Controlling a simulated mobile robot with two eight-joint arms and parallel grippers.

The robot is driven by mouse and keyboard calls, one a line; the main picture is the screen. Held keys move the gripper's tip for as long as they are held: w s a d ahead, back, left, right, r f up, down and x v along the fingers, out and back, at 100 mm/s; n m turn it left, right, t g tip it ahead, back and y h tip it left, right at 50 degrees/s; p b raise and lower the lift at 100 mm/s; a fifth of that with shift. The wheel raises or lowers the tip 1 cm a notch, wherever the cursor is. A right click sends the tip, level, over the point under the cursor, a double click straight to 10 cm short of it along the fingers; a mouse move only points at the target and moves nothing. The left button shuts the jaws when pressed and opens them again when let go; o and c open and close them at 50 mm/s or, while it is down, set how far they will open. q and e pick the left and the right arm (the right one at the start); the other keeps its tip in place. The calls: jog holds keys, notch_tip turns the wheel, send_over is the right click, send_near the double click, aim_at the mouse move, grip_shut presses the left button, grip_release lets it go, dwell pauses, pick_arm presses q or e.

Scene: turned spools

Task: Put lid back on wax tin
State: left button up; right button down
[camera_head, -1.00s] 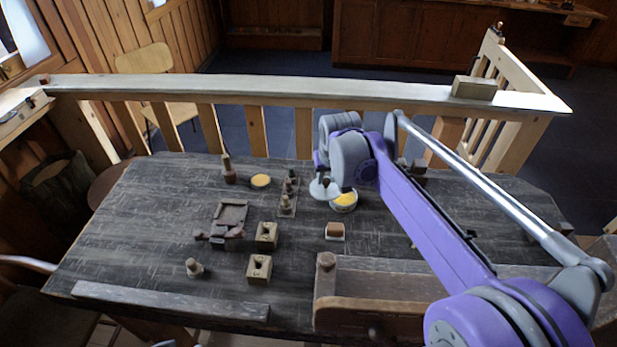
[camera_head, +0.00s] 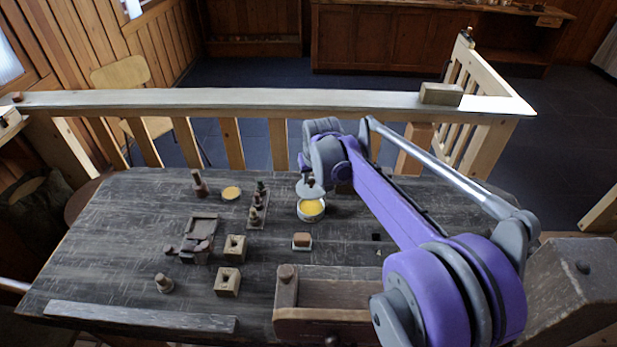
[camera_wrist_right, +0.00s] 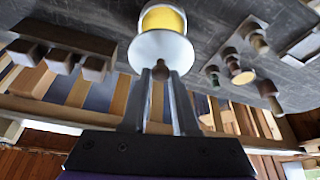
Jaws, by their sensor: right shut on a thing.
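The wax tin (camera_head: 311,209) is a round pale tin with yellow wax showing, open on the dark table. My right gripper (camera_head: 311,179) is over the table just behind the tin. It is shut on the knob of the lid (camera_head: 309,191), a pale grey disc. In the right wrist view the gripper (camera_wrist_right: 159,88) grips the knob, and the lid (camera_wrist_right: 161,50) overlaps part of the tin (camera_wrist_right: 163,19). The lid appears held off the tin, not seated on it. The exact gap is unclear. My left gripper is out of view.
A railing (camera_head: 270,101) runs behind the table.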

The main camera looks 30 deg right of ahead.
aim_at(312, 189)
jog(key=shift+f+b, duration=1.4)
jog(key=shift+f, duration=0.95)
jog(key=shift+f+b, duration=0.35)
jog(key=shift+f, duration=0.3)
jog(key=shift+f, duration=0.15)
jog(key=shift+c, duration=0.6)
grip_release()
